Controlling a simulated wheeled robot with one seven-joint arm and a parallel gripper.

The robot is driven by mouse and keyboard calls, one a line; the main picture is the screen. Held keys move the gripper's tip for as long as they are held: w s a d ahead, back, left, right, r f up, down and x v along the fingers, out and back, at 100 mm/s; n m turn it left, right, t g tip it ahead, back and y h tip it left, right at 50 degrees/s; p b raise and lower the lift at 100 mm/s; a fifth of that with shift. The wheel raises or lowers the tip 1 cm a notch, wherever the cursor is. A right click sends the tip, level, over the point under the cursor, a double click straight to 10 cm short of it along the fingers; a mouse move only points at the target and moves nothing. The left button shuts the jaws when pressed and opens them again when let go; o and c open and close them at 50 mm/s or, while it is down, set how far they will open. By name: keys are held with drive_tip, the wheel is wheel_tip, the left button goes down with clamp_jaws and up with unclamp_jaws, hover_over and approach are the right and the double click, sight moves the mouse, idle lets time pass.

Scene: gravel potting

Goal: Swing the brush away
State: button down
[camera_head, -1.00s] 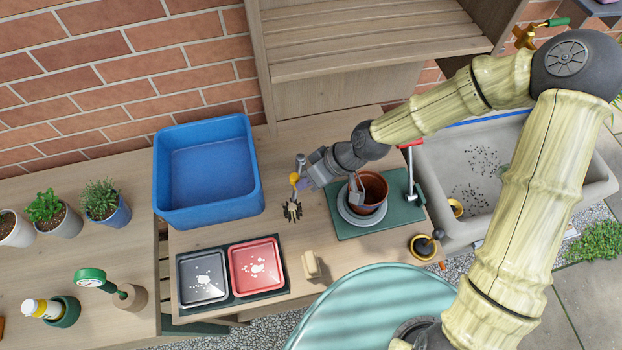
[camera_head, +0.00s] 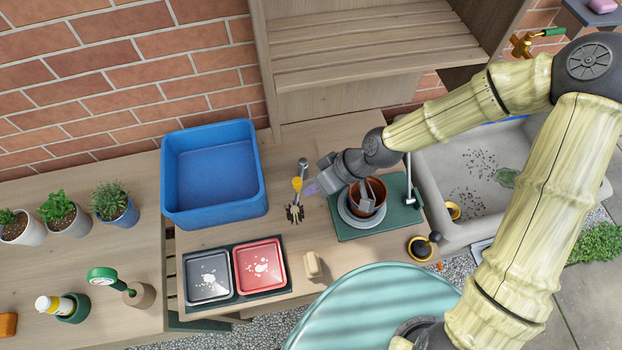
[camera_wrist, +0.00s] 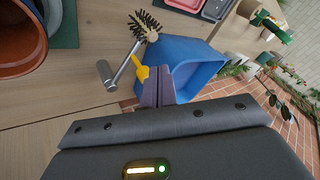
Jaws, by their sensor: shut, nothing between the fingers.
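The brush (camera_head: 295,213) has dark bristles and hangs from a metal swing arm beside a short post, between the blue tub and the green mat. In the wrist view the brush (camera_wrist: 145,25) shows its bristles, its pale round end and a yellow lever (camera_wrist: 141,72) on the metal arm. My gripper (camera_head: 314,187) is just right of the yellow lever. In the wrist view my gripper (camera_wrist: 158,70) has its purple fingers together and empty, beside the yellow lever; I cannot tell whether they touch it.
The blue tub (camera_head: 262,190) stands left of the brush. A terracotta pot (camera_head: 380,190) stands on a grey saucer on the green mat (camera_head: 400,215), under my arm. Black and red trays (camera_head: 283,270) lie in front. A sink (camera_head: 430,185) is at right. Bare wood lies around the bristles.

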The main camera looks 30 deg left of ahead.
drive_tip(key=d+r+p, duration=0.1)
drive_tip(key=r, duration=0.1)
drive_tip(key=s+d+r+p, duration=0.1)
drive_tip(key=d+r+p, duration=0.1)
drive_tip(key=shift+s+r, duration=0.1)
drive_tip(key=shift+r, duration=0.1)
idle(0.5)
drive_tip(key=w+d+r+m+t+h, duration=0.1)
drive_tip(key=w+d+m+t+h, duration=0.15)
drive_tip(key=w+d, duration=0.4)
drive_tip(key=w+d+r+m+t+h, duration=0.1)
drive_tip(key=w+d+m, duration=0.25)
drive_tip(key=d, duration=0.55)
drive_tip(key=d+r+m+t+h, duration=0.1)
drive_tip(key=d+r+m, duration=0.3)
drive_tip(key=d, duration=0.4)
drive_tip(key=d+r+m+t+h, duration=0.1)
drive_tip(key=d+r+m+t, duration=0.1)
drive_tip(key=d+r+m, duration=0.3)
drive_tip(key=d+r, duration=0.1)
drive_tip(key=d, duration=0.2)
drive_tip(key=shift+w+m+h, duration=0.15)
drive_tip(key=shift+m+h, duration=0.15)
drive_tip(key=shift+h, duration=0.05)
